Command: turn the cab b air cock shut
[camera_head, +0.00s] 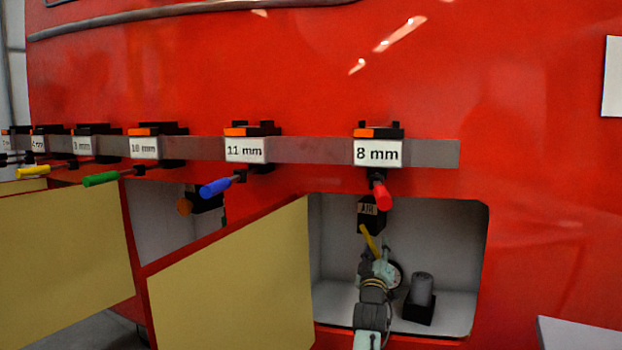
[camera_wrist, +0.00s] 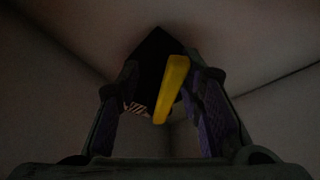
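The air cock is a black block (camera_head: 371,216) marked "AIR" under the top edge of the open red compartment. Its yellow lever (camera_head: 369,241) hangs down, tilted. I see no cab letter on it. My gripper (camera_head: 374,257) is inside the compartment, just below the lever. In the wrist view the yellow lever (camera_wrist: 171,88) lies between the two fingers of my gripper (camera_wrist: 166,85), nearer the right one. The fingers are apart with a gap on the left. Whether the right finger touches the lever I cannot tell. The black block (camera_wrist: 152,62) shows behind it, with a striped label.
A grey cylinder on a black base (camera_head: 421,292) stands to the right. A red-handled tool (camera_head: 381,194) hangs from the rail (camera_head: 310,150) above the opening. An open beige door (camera_head: 235,285) flanks the left.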

